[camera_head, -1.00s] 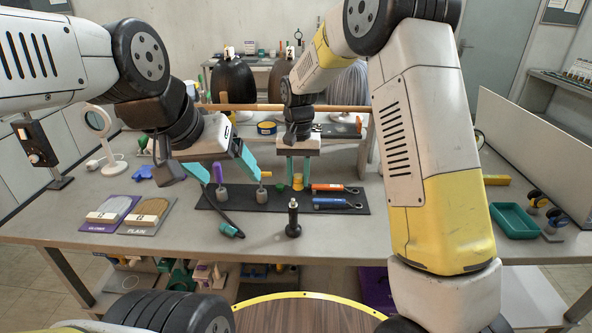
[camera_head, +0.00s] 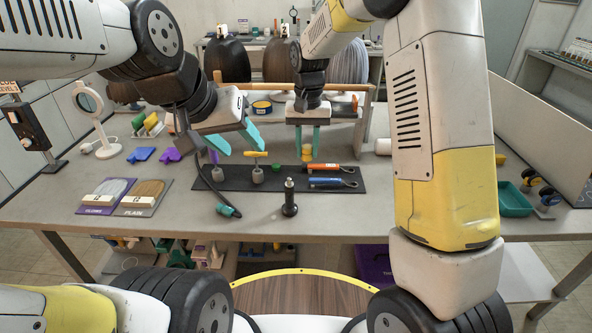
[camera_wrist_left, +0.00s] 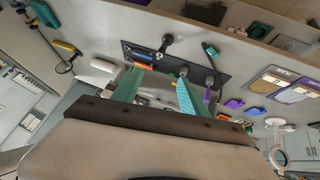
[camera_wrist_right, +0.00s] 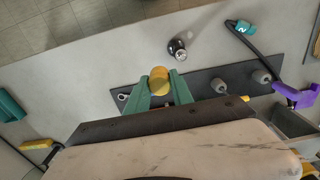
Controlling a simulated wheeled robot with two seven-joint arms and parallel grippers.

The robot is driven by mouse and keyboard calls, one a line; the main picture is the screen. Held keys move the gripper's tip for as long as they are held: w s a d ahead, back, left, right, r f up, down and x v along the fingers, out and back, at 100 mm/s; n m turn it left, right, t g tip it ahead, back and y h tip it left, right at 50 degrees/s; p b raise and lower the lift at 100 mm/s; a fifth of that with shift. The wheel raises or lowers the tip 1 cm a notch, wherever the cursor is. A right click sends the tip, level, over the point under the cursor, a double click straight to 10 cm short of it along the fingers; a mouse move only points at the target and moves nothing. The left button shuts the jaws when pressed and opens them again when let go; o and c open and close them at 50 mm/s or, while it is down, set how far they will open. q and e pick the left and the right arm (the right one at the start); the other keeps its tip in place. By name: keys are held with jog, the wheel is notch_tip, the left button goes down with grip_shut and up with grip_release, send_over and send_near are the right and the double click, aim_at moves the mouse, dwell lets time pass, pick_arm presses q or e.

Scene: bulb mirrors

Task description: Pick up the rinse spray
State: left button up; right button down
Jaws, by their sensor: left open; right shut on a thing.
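I cannot tell for sure which thing is the rinse spray. My right gripper (camera_head: 308,150) is shut on a small yellow item (camera_head: 306,158) with a rounded shape, over the back of the black mat (camera_head: 240,184); this item also shows between the fingertips in the right wrist view (camera_wrist_right: 159,80). My left gripper (camera_head: 243,150) is open and empty above the mat's left part, by a grey holder with a yellow top (camera_head: 256,155) and one with a purple item (camera_head: 213,158). A black bottle-like item (camera_head: 289,198) stands upright in front of the mat.
An orange-handled tool (camera_head: 323,168) and a blue-handled tool (camera_head: 325,182) lie on the mat's right. A cable ends in a teal connector (camera_head: 228,211). Two sample boards (camera_head: 143,198) lie left, a round mirror (camera_head: 89,103) stands behind. A teal tray (camera_head: 514,199) is right. The front table edge is clear.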

aim_at(290, 202)
pick_arm(q)
jog(key=w+d+f+n+t, duration=0.2)
jog(key=w+d+f+n, duration=0.2)
jog(key=w+d+f, duration=1.15)
jog(key=s+f+n+y, duration=0.1)
jog(key=f, duration=0.5)
jog(key=s+f+n+t+y, duration=0.1)
jog(key=f+y, duration=0.1)
jog(key=f, duration=0.4)
jog(key=s+f+n+y, duration=0.1)
jog(key=f+y, duration=0.1)
jog(key=f, duration=0.4)
jog(key=shift+s, duration=0.15)
jog(key=a+r+m+t, duration=0.1)
jog(key=w+a+m+t+y, duration=0.1)
jog(key=a, duration=0.1)
jog(key=a+r+m+t, duration=0.1)
jog(key=a, duration=0.1)
jog(key=shift+w+a+r, duration=0.15)
jog(key=shift+w+r, duration=0.05)
jog(key=shift+r, duration=0.15)
jog(key=shift+m+t+y, duration=0.3)
jog(key=shift+t, duration=0.1)
jog(key=x, duration=0.6)
jog(key=shift+a+r, duration=0.1)
jog(key=shift+x, duration=2.95)
grip_shut()
